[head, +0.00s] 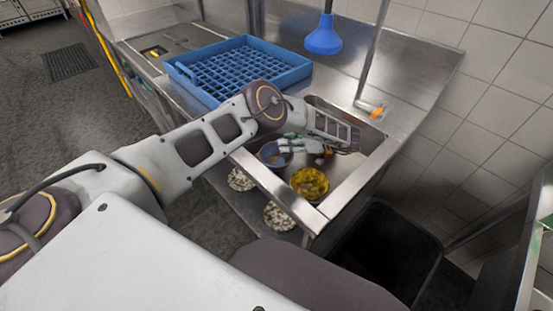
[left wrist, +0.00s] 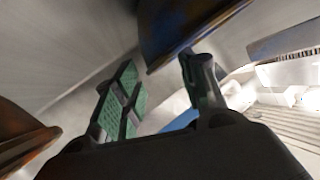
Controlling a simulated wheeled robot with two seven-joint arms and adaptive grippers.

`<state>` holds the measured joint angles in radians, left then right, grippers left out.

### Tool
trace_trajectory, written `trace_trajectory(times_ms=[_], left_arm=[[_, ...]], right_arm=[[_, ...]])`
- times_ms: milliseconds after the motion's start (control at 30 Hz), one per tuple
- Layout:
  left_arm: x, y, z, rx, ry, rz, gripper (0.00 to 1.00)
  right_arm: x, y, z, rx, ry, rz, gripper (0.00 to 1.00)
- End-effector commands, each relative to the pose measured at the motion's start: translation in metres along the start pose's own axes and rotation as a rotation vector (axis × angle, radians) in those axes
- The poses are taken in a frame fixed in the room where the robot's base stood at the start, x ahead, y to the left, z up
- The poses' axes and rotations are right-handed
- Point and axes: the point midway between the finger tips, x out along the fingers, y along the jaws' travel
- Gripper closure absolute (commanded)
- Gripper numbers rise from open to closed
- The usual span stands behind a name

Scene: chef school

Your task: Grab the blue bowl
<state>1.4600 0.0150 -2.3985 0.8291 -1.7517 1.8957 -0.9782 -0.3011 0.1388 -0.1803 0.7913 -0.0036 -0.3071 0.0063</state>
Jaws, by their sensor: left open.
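The blue bowl (head: 271,156), with a brownish rim, sits in the left part of the metal sink. My left gripper (head: 287,145) is inside the sink, just right of the bowl and very close to it, its jaws open. In the left wrist view, the two green-padded fingers (left wrist: 158,92) are spread apart with nothing held. The dark blue bowl (left wrist: 180,30) shows at the top, just past the fingertips and between them in the picture. I cannot tell whether a finger touches it. My right gripper is not in view.
A yellow patterned bowl (head: 309,184) stands in the sink, nearer the front. A blue dish rack (head: 238,68) is on the counter behind. Two bowls of pale pieces (head: 279,216) are on the shelf below. A blue spray head (head: 323,38) hangs above. Sink walls (head: 275,187) limit room.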

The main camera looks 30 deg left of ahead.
Motion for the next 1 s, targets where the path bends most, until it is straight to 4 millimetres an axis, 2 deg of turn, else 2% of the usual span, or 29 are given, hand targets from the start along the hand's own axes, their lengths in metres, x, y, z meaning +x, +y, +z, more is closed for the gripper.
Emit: trace_trajectory(times_ms=[200, 400, 867, 1000], left_arm=[[0.027, -0.001, -0.001, 0.0, 0.0, 0.0, 0.59], [0.039, 0.0, 0.0, 0.0, 0.0, 0.0, 0.59], [0.039, 0.0, 0.0, 0.0, -0.001, 0.001, 0.59], [0.039, 0.0, 0.0, 0.0, -0.001, 0.001, 0.77]], right_arm=[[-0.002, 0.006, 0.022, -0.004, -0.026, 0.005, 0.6], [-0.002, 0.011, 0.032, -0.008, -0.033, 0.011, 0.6], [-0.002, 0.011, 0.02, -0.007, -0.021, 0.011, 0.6], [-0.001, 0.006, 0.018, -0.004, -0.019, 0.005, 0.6]])
